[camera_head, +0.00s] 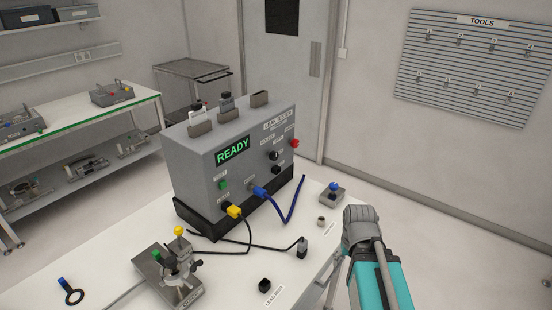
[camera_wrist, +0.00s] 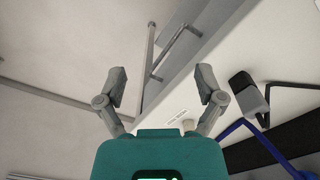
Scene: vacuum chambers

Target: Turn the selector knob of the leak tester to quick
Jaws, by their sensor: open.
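The leak tester (camera_head: 205,165) is a grey box on a black base, standing on the white table with a green READY display. Its front has two dark knobs at the right, an upper one (camera_head: 273,155) and a lower one (camera_head: 276,169), below a red button (camera_head: 294,143). Their labels are too small to read, so I cannot tell which is the selector or where it points. My gripper (camera_wrist: 161,84) is open and empty in the wrist view, with no knob between its fingers. In the head view my arm is at lower right, apart from the tester.
A blue cable (camera_head: 292,206) and a yellow-plugged cable (camera_head: 233,211) leave the tester's front. A small block with a blue knob (camera_head: 333,193), a dark connector (camera_head: 302,247) and a metal fixture (camera_head: 170,273) stand on the table (camera_head: 230,283). A tool board (camera_head: 472,68) hangs behind.

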